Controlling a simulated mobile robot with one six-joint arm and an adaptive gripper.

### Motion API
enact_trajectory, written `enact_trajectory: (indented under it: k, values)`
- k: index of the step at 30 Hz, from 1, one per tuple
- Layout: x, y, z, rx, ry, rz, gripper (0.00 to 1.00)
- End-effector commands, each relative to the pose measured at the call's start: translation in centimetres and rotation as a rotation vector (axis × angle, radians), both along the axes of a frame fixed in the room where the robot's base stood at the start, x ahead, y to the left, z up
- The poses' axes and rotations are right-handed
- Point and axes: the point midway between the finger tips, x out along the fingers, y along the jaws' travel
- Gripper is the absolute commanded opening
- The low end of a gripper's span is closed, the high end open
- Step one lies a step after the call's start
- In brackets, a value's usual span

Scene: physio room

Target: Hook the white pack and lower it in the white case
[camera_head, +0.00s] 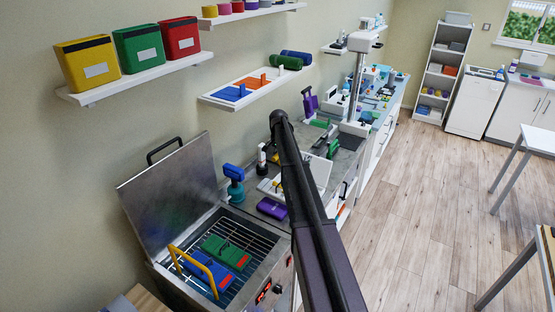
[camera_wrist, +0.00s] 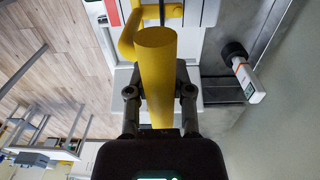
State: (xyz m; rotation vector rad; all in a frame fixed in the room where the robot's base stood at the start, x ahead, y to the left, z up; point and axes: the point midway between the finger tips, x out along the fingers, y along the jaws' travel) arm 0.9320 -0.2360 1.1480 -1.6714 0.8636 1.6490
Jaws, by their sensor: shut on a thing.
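In the wrist view my gripper (camera_wrist: 159,92) is shut on a thick yellow handle (camera_wrist: 157,70), its two dark fingers on either side. A yellow bent part (camera_wrist: 129,38) shows beyond the handle. A white object (camera_wrist: 190,14) with a dark bar lies beyond it; I cannot tell whether this is the white pack or the case, or whether the yellow part touches it. In the head view a white open case (camera_head: 319,169) stands on the bench, partly hidden by my arm. My gripper is hidden there, and I cannot make out the white pack for certain.
An open metal tank (camera_head: 262,246) holds a blue pack (camera_head: 208,272) and a green pack (camera_head: 226,251), with a yellow frame (camera_head: 177,262). A purple pack (camera_head: 272,208) and a blue device (camera_head: 234,181) sit nearby. A white bottle (camera_wrist: 249,82) stands right of the handle.

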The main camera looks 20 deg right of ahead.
Motion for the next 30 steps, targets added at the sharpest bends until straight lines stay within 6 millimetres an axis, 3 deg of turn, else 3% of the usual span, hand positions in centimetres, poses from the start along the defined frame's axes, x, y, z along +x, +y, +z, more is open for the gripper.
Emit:
enact_trajectory:
  k: [13, 30]
  values:
    - [0.2, -0.4, 0.0, 0.0, 0.0, 0.0, 0.0]
    - [1.7, -3.6, 0.0, 0.0, 0.0, -0.001, 0.0]
